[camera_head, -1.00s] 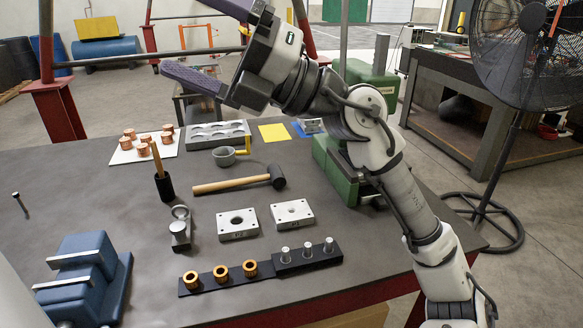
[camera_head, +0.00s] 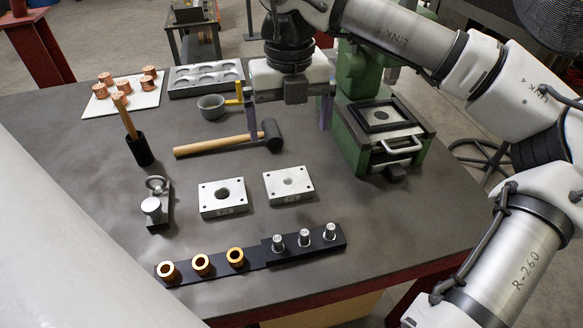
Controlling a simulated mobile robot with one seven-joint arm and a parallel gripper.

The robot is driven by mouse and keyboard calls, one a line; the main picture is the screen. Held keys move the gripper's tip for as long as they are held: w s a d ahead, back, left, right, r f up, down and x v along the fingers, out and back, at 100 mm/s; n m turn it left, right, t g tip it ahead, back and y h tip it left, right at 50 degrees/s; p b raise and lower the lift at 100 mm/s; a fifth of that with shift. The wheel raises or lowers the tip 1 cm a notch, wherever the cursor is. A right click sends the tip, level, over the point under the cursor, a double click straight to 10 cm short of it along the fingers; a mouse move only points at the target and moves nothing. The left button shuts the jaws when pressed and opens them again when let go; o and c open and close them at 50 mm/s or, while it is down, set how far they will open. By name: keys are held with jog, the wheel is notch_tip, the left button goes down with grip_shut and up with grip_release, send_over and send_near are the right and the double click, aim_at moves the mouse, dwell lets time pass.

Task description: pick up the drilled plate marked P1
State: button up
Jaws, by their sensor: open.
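Two square silver plates lie flat and apart on the dark table. The left plate (camera_head: 209,202) has a large centre hole and small corner holes. The right plate (camera_head: 273,189) has a smaller centre hole and corner holes. Both have marks on their front edges, too small to read, so I cannot tell which is P1. My gripper (camera_head: 289,130) points down behind the plates, its two fingers spread wide with nothing held between them. It appears above the table, near the mallet's head.
A mallet (camera_head: 215,146) lies behind the plates. A black strip (camera_head: 287,250) with copper rings and silver pins lies in front. A green machine (camera_head: 350,140) stands right; a mallet-like tool in a black holder (camera_head: 140,151) stands left. Bare table surrounds the plates.

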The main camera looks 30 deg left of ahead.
jog(key=p, duration=0.1)
send_over(288, 183)
notch_tip(288, 183, down, 8)
jog(key=shift+d+f, duration=0.1)
jog(key=shift+d, duration=0.05)
jog(key=shift+f+p, duration=1)
jog(key=shift+f, duration=1.65)
jog(key=c, duration=1.2)
jog(key=shift+o, duration=0.2)
